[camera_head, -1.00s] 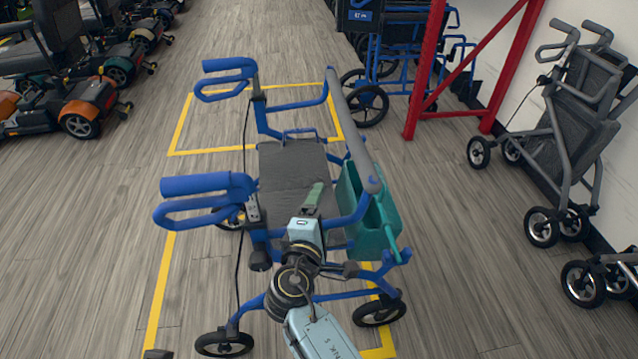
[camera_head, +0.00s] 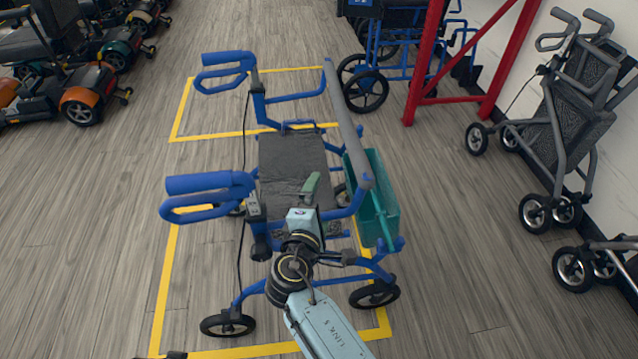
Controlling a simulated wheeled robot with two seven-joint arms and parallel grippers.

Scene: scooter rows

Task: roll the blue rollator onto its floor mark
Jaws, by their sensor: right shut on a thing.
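My right gripper (camera_head: 311,187) is shut on the rollator near the front of the seat. The wrist hides the exact grip. A far yellow outline (camera_head: 180,108) lies behind. Which outline belongs to the rollator is unclear.
A red post frame (camera_head: 425,60) and a blue wheelchair (camera_head: 365,90) stand at the back right. Grey rollators (camera_head: 575,110) line the right wall. Mobility scooters (camera_head: 80,90) stand at the upper left. The floor left of the rollator is clear.

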